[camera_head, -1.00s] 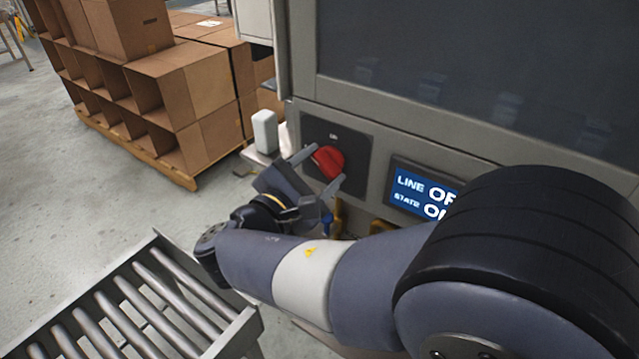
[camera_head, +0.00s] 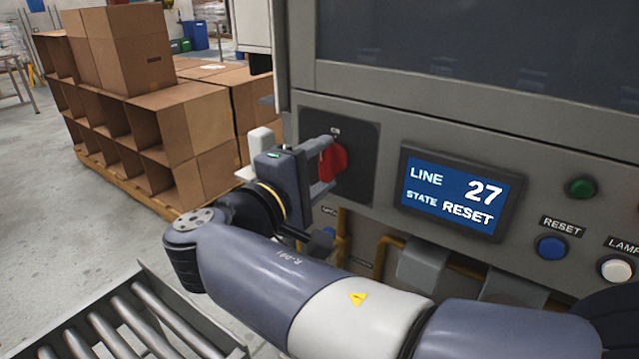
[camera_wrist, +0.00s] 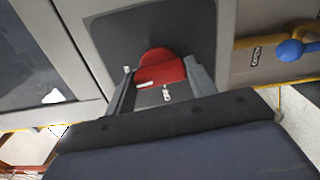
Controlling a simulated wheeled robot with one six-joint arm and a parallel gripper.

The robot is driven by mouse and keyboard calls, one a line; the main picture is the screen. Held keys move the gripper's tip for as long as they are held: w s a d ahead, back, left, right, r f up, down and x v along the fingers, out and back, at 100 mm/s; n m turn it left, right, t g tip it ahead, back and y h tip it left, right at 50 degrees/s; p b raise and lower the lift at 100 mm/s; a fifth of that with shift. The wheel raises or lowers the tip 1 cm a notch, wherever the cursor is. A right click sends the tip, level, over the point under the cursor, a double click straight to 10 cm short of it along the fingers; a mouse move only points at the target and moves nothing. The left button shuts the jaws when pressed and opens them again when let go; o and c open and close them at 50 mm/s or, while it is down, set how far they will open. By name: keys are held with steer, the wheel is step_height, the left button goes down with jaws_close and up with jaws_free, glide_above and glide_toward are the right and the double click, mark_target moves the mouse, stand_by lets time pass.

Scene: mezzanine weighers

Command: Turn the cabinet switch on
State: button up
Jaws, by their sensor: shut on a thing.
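The cabinet switch is a red rotary knob (camera_head: 338,157) on a dark square plate (camera_head: 358,130) low on the grey cabinet front, with a small "ON" label above it. My gripper (camera_head: 326,167) is at the knob from the left, shut on it. In the wrist view the red knob (camera_wrist: 158,64) sits between the two fingers of my gripper (camera_wrist: 158,84). A white mark on the knob lies near the small label there. The display (camera_head: 458,192) right of the switch reads "LINE 27" and "STATE RESET".
A green button (camera_head: 581,188), a blue reset button (camera_head: 551,247) and a white lamp button (camera_head: 615,269) are right of the display. Yellow pipes (camera_head: 385,247) run below. A roller conveyor (camera_head: 135,325) stands front left; cardboard boxes (camera_head: 180,125) on a pallet stand behind left.

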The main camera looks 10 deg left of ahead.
steer(key=shift+m+b, duration=0.55)
steer(key=shift+m, duration=0.15)
steer(key=o, duration=1)
steer(key=p+v, duration=0.1)
steer(key=v, duration=0.9)
steer(key=shift+s+a+f, duration=0.1)
steer(key=shift+s+a, duration=0.1)
steer(key=shift+s, duration=0.15)
steer(key=b+x, duration=0.1)
steer(key=x, duration=1)
steer(key=shift+s, duration=0.1)
